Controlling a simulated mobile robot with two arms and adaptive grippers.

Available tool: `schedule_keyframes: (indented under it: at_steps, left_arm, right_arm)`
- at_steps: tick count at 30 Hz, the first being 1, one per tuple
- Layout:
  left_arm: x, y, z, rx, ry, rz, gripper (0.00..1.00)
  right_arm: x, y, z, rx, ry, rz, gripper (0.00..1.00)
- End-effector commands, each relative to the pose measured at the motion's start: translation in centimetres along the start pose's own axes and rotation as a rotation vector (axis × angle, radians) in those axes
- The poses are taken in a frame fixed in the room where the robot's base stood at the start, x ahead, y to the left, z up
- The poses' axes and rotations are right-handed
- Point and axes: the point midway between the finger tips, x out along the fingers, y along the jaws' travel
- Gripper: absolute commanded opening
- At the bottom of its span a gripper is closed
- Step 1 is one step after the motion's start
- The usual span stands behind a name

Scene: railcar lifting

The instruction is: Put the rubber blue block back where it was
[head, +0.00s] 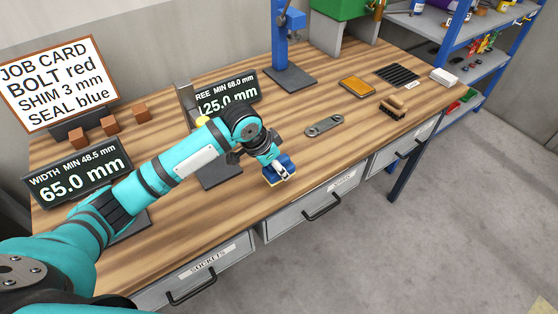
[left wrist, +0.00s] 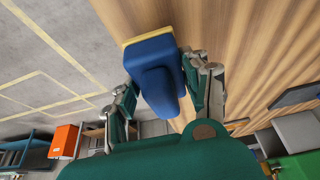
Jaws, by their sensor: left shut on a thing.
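The blue block (head: 288,162) has a pale yellow layer along one face and shows near the front edge of the workbench in the head view. My left gripper (head: 280,168) is shut on it. In the left wrist view the blue block (left wrist: 155,68) sits between the two fingers of my left gripper (left wrist: 160,95), with its yellow-edged face away from the palm. I cannot tell whether the block touches the wooden top (head: 235,205). My right gripper is not in view.
A grey metal link (head: 324,126) lies right of the gripper. Behind are a brush (head: 393,107), an orange pad (head: 356,87) and a blue press column (head: 280,40). Display signs (head: 78,172) and brown blocks (head: 110,125) stand left. Bare wood lies around the block.

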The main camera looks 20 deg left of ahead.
Motion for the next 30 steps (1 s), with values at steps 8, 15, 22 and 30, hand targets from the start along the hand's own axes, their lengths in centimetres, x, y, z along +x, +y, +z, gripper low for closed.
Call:
schedule_keyframes:
  at_steps: [8,15,22,30]
  left_arm:
    - [1.3,-2.8,-2.4,0.001,0.0,0.0,0.17]
    - [3.5,-3.0,-1.4,-0.001,-0.003,0.002,0.17]
    - [4.7,-3.0,-1.0,0.001,0.001,-0.001,0.17]
    - [5.0,-3.0,-0.8,0.0,-0.001,-0.001,0.48]
  right_arm:
    - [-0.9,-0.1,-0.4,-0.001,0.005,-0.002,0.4]
    - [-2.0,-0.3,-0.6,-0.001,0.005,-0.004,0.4]
    - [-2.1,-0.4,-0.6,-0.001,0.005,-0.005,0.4]
    - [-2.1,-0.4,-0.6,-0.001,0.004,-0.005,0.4]
